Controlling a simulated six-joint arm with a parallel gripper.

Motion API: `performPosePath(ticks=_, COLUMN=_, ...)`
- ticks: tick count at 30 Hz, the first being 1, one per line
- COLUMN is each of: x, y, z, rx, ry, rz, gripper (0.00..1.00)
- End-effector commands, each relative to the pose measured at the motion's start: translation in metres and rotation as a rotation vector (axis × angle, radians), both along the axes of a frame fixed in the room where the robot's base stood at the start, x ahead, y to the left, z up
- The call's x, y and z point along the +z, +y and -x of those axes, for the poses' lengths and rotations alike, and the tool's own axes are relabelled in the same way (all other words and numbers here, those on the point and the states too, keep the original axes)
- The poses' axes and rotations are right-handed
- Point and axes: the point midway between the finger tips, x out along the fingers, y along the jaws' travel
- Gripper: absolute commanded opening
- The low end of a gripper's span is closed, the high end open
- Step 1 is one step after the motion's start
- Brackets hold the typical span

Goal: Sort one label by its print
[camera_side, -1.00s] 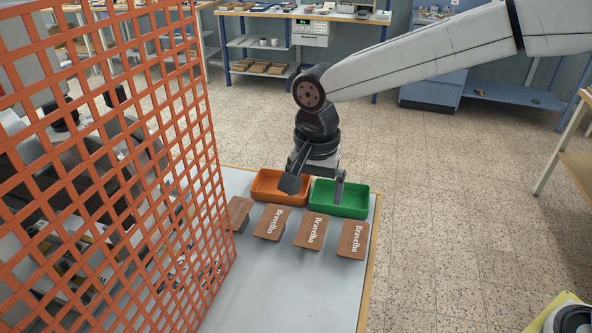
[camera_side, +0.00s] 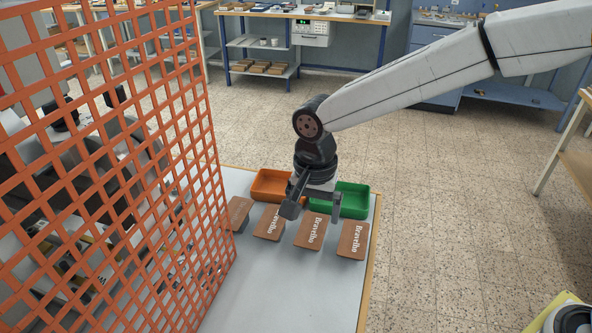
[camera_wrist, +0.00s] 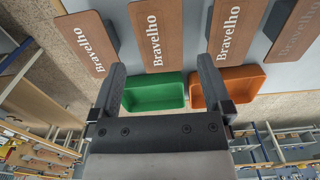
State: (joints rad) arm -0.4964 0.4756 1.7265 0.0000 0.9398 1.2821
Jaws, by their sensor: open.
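Four brown labels stand in a row on the grey table. In the side view they are the far-left label (camera_side: 238,214), second (camera_side: 269,224), third (camera_side: 311,232) and far-right label (camera_side: 353,240). White "Bravelho" print shows on the right three. The far-left one appears in the wrist view (camera_wrist: 297,30) with fainter print. An orange tray (camera_side: 267,184) and a green tray (camera_side: 354,200) sit behind the row, with nothing visible inside. My gripper (camera_side: 313,212) is open and empty above the middle labels, at the trays' front edge, and partly covers the second label's print.
An orange mesh fence (camera_side: 120,150) stands close on the left, beside the far-left label. The grey table (camera_side: 290,290) is clear in front of the row. Workbenches (camera_side: 300,18) stand far behind.

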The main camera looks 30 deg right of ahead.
Motion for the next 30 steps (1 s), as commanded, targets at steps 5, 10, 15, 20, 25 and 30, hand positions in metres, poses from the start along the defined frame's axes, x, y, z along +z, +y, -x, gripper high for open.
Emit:
performPosePath(ticks=5, x=-0.022, y=0.000, z=0.000, rx=0.000, ry=0.003, rz=0.001, gripper=1.00)
performPosePath(ticks=10, x=-0.032, y=0.000, z=0.000, rx=0.000, ry=0.001, rz=0.001, gripper=1.00)
performPosePath(ticks=15, x=-0.032, y=0.000, z=0.000, rx=0.000, ry=0.000, rz=0.000, gripper=1.00)
performPosePath(ticks=20, x=-0.032, y=0.000, z=0.000, rx=0.000, ry=0.000, rz=0.000, gripper=1.00)
performPosePath(ticks=25, x=-0.032, y=0.000, z=0.000, rx=0.000, ry=-0.001, rz=-0.001, gripper=1.00)
performPosePath(ticks=30, x=-0.032, y=0.000, z=0.000, rx=0.000, ry=-0.001, rz=-0.001, gripper=0.46)
